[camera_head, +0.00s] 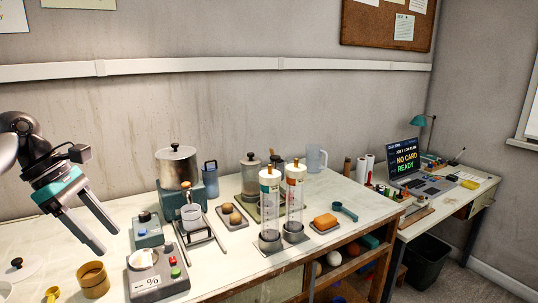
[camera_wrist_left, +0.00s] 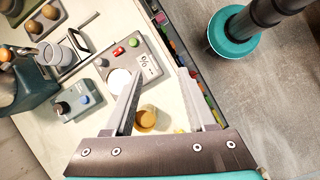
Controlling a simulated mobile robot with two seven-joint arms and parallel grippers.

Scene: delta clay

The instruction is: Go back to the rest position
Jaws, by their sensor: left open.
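My left gripper (camera_head: 95,232) is at the left of the head view, raised above the left end of the worktable (camera_head: 222,268). Its two fingers are apart with nothing between them in the head view. In the left wrist view the open fingers (camera_wrist_left: 163,95) point down over the table, and a tan cup (camera_wrist_left: 146,118) shows below and beyond them, apart from them. The same tan cup (camera_head: 93,280) stands on the table below the gripper in the head view. My right gripper shows in neither view.
A grey device (camera_head: 158,277) with red and green buttons stands near the front edge. A laptop (camera_head: 405,160) sits on the right desk. A dark bin (camera_head: 427,260) stands on the floor.

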